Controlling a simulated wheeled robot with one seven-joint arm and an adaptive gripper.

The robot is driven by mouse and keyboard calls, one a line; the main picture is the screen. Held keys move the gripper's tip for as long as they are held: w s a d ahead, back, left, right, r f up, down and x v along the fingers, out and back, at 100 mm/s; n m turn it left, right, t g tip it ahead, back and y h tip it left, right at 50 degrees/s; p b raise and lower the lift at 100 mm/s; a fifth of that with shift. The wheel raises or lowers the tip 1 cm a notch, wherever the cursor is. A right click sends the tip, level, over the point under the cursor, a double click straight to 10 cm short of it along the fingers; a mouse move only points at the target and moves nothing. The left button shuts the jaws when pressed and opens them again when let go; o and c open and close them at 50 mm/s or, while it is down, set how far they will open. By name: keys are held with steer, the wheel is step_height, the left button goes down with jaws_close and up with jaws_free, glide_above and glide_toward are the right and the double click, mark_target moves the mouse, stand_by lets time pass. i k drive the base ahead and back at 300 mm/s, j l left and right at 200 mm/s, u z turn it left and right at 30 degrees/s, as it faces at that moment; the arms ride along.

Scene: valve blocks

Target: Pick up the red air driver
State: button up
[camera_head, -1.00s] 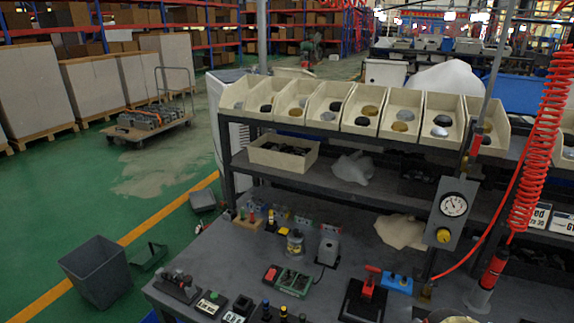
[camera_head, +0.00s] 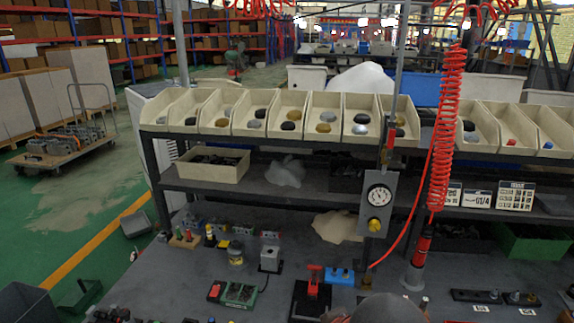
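The red air driver (camera_head: 418,258) stands upright at the right of the workbench, with a red upper body and a dark lower part. A red coiled hose (camera_head: 446,130) runs up from its top. Its lower end is in or just above a pale grey round holder (camera_head: 413,280) on the bench; I cannot tell how deep it sits. My gripper cannot be made out in the view. A rounded grey shape at the bottom edge is cut off and unclear.
A pressure gauge panel (camera_head: 377,203) and post stand left of the driver. A red clamp (camera_head: 314,281) and blue block (camera_head: 341,276) lie to the left. A shelf of cream bins (camera_head: 358,128) is behind. A black valve strip (camera_head: 495,297) lies to the right.

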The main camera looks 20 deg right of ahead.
mark_target(422, 249)
steer(key=z, duration=2.4)
